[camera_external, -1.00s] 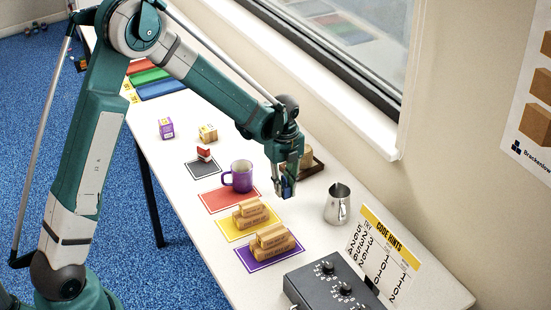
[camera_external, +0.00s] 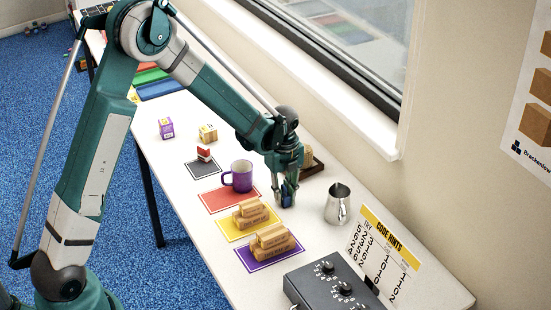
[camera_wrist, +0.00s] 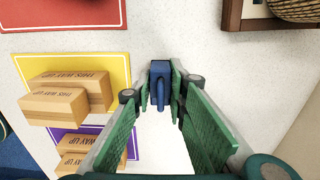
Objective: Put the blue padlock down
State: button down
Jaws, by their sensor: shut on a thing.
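The blue padlock (camera_wrist: 160,78) is between the fingertips of my gripper (camera_wrist: 160,92) in the wrist view. My gripper (camera_external: 287,195) is shut on it, low over the white table, to the right of the purple mug. The padlock (camera_external: 289,192) is mostly hidden by the fingers in the external view. I cannot tell whether it touches the table.
The purple mug (camera_external: 238,177) stands on the red mat (camera_external: 215,201). A metal pitcher (camera_external: 337,206) stands to the right, and a brown tray (camera_external: 318,163) behind. Bare white table surrounds the gripper.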

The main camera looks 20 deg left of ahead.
jog(key=shift+f, duration=0.15)
jog(key=c, duration=2.3)
grip_release()
jog(key=shift+o, duration=0.2)
jog(key=shift+r, duration=0.2)
jog(key=shift+r+p, duration=0.45)
jog(key=shift+r, duration=5.5)
jog(key=shift+a, duration=0.1)
